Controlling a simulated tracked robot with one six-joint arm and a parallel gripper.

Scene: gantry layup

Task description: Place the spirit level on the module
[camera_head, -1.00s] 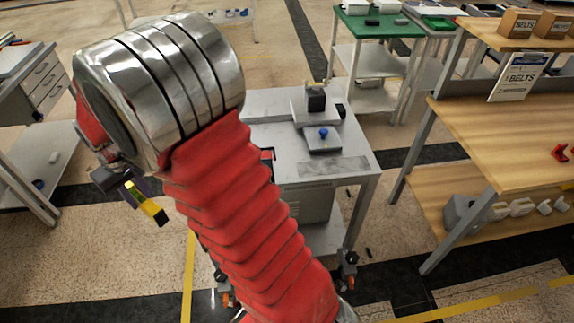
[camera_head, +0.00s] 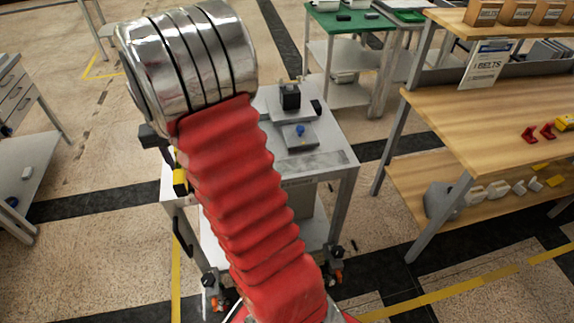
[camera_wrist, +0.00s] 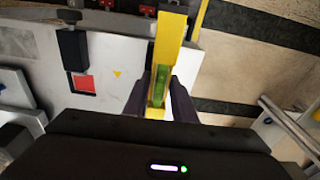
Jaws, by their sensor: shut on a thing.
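The yellow spirit level (camera_wrist: 168,40) with its green vial is held between the dark fingers of my gripper (camera_wrist: 160,88), which is shut on it. In the head view a yellow end of the level (camera_head: 180,182) shows beside my red arm sleeve, near the left edge of the grey cart (camera_head: 325,162); the rest is hidden. I cannot tell for sure which thing is the module. In the wrist view a pale surface (camera_wrist: 112,62) with a red square lies below and left of the level. Whether the level touches anything is unclear.
The cart top carries a grey plate with a blue knob (camera_head: 300,131) and a black block (camera_head: 290,97). A wooden bench (camera_head: 485,120) stands right, a green-topped table (camera_head: 345,20) behind, and a grey shelf unit (camera_head: 30,170) left. Open floor lies left of the cart.

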